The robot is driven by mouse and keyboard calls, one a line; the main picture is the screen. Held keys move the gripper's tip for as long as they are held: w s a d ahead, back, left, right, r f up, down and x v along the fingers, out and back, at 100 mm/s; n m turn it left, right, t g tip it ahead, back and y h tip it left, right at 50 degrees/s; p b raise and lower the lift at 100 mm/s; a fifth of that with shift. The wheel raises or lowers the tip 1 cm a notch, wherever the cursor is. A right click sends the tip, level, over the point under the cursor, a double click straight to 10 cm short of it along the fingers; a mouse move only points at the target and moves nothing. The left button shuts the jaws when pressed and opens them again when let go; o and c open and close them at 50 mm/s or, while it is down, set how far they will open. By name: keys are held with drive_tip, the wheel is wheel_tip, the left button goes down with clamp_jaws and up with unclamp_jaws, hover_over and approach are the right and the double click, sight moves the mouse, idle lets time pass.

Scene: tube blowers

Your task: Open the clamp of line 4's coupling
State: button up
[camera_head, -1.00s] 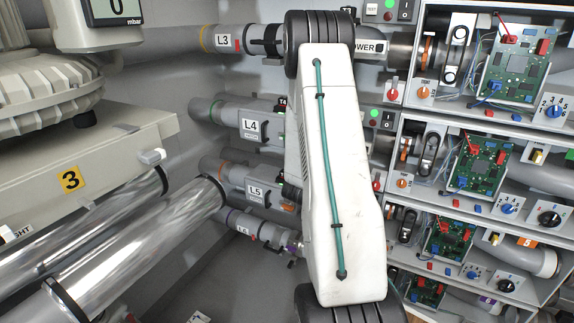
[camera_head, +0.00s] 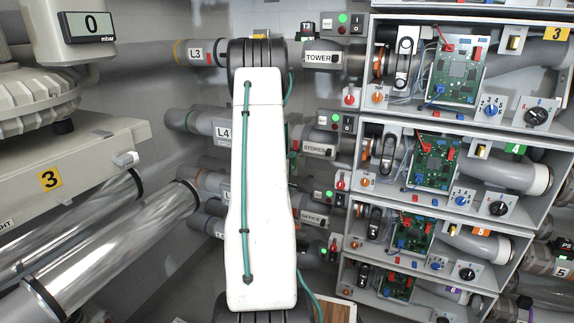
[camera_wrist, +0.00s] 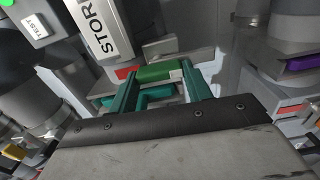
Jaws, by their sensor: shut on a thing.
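In the wrist view my gripper (camera_wrist: 158,82) has its two teal fingers on either side of a green bar-shaped piece (camera_wrist: 155,71), which looks like the clamp lever of line 4's coupling. The gripper is shut on it. The piece lies by the end of the tube labelled STORES (camera_wrist: 97,30), with a red patch at its left end. In the head view the L4 label (camera_head: 222,132) and the STORES tube (camera_head: 316,148) show on either side of my arm.
A rack with several bays of circuit boards (camera_head: 435,160) and switches stands at the right. Shiny metal pipes (camera_head: 110,240) and a blower unit (camera_head: 75,165) marked 3 stand at the left. In the wrist view a purple-banded pipe (camera_wrist: 305,62) is close at right.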

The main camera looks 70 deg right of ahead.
drive_tip(key=shift+w, duration=0.1)
idle(0.5)
drive_tip(key=o, duration=1.4)
drive_tip(key=shift+a, duration=0.1)
drive_tip(key=a, duration=0.5)
drive_tip(key=w+a, duration=0.1)
drive_tip(key=a, duration=0.1)
drive_tip(key=shift+a, duration=0.25)
